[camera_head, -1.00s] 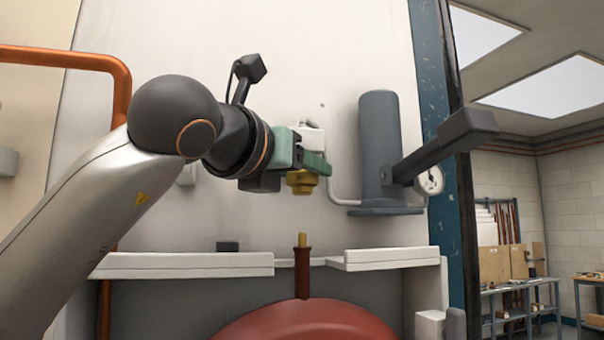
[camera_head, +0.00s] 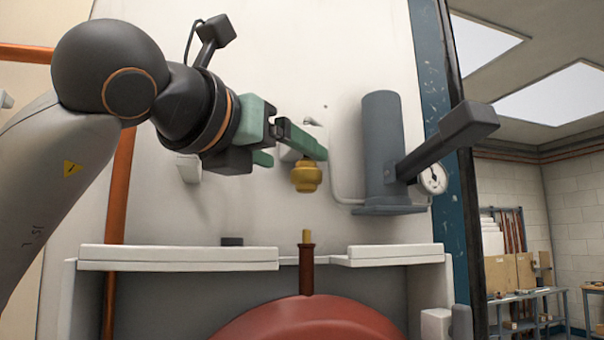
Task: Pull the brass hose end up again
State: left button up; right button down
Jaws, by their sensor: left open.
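The brass hose end (camera_head: 306,177) hangs below a white fitting (camera_head: 292,153) on the back panel, with its upper part hidden behind a green finger. My left gripper (camera_head: 299,157) is open. One green finger reaches across just above the brass piece, and the other is lower and to the left. Whether a finger touches the brass piece cannot be told. My right gripper is out of view.
A grey cylinder (camera_head: 381,150) with a thick lever (camera_head: 440,143) and a round gauge (camera_head: 433,179) stands right of the brass piece. Below are a white ledge (camera_head: 180,258), a brass-tipped red stem (camera_head: 306,275) and a red rounded body (camera_head: 305,322).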

pick_arm(q)
jog(key=b+v, duration=0.1)
jog(key=v, duration=0.5)
jog(key=shift+s+a, duration=0.2)
jog(key=shift+s, duration=0.2)
